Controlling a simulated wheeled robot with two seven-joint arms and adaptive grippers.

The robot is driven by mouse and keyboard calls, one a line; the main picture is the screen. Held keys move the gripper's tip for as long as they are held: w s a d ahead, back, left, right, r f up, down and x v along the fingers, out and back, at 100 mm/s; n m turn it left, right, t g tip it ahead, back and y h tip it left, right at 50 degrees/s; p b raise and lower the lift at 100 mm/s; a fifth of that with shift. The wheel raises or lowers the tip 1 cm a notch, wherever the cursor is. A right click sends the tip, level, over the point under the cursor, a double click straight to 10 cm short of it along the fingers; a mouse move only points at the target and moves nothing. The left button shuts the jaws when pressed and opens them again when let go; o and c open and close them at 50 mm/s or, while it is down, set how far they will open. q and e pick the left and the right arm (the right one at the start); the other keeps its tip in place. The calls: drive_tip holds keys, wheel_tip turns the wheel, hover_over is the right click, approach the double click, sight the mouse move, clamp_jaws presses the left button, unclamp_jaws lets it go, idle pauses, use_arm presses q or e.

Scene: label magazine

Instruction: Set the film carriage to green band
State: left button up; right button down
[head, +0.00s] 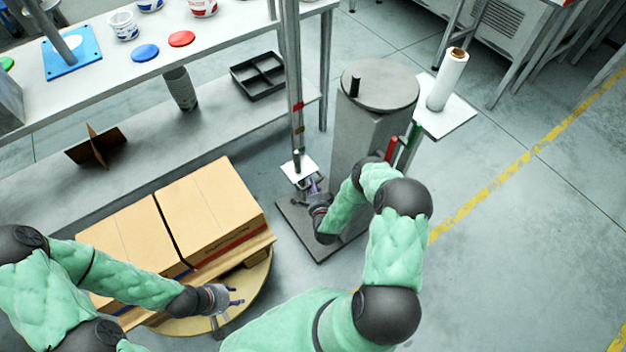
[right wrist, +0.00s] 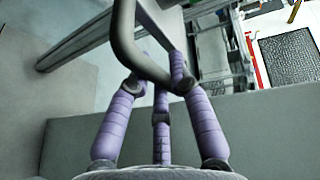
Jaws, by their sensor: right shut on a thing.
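A white film roll (head: 448,78) stands upright on a white plate (head: 462,112), right of a grey column (head: 350,140). A red bar (head: 391,147) and a green bar (head: 413,136) show beside the column. Left of it, a thin mast (head: 292,60) carries red and orange bands, with a small white plate (head: 291,169) low on it. I cannot tell which plate belongs to the film carriage. My right gripper (head: 312,184) is beside the small plate. In the right wrist view its fingers (right wrist: 163,84) are shut on a grey bent bar (right wrist: 124,35). My left gripper (head: 229,304) is open and empty.
Two cardboard boxes (head: 213,213) sit on a pallet (head: 205,265) over a round yellowish turntable (head: 258,292). A shelved bench (head: 225,50) stands behind, holding tubs and a black divided tray (head: 258,76). Floor to the right is clear.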

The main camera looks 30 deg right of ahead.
wheel_tip(320, 180, down, 8)
idle(0.4)
drive_tip(key=shift+s, duration=0.1)
drive_tip(key=c, duration=1.1)
unclamp_jaws()
drive_tip(key=v, duration=1.2)
drive_tip(key=shift+a, duration=0.1)
